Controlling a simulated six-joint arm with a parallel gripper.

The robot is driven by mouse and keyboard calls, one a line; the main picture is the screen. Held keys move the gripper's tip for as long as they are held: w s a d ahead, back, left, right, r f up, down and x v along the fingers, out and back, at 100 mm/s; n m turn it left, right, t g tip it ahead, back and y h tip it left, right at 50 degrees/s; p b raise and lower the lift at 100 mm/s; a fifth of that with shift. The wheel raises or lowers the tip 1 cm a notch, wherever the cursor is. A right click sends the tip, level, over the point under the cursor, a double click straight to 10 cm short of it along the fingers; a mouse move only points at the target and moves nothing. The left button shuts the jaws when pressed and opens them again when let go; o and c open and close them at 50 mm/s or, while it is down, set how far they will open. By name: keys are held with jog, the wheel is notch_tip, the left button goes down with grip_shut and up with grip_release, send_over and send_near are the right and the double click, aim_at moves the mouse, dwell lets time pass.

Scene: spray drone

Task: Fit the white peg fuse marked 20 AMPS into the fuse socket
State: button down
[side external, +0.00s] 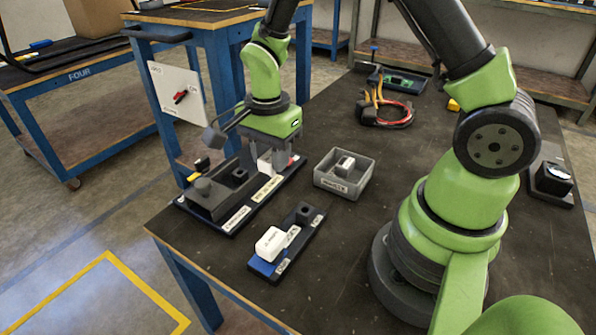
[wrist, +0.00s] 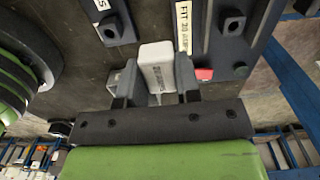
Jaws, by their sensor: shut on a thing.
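My gripper (wrist: 157,82) is shut on a white peg fuse (wrist: 158,62) in the wrist view. Dark print runs along the fuse's face, too small to read surely. In the side view my gripper (side external: 276,160) points down over the back right edge of a dark fuse board (side external: 232,222), with the white fuse (side external: 264,163) partly hidden between its fingers. The board carries a label reading FIT 20 AMPS (wrist: 183,28) and a square socket block (wrist: 233,24) with a dark, empty-looking hole. The held fuse is apart from that hole in the wrist view.
A dark rack (side external: 315,219) at the front holds another white fuse (side external: 270,243) on a blue patch, beside an empty socket (side external: 304,209). A grey bin (side external: 323,180) holds a white piece (side external: 345,164). Cables (side external: 384,112) lie farther back. The table between is clear.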

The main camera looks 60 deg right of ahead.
jog(key=w+d+r, duration=0.1)
jog(key=w+r, duration=0.1)
jog(key=w, duration=0.7)
jog(key=shift+w+d+r, duration=0.15)
jog(key=shift+w+r, duration=0.25)
jog(key=shift+f, duration=2.9)
jog(key=shift+f, duration=1.65)
jog(key=c, duration=0.7)
grip_release()
jog(key=shift+c, duration=0.2)
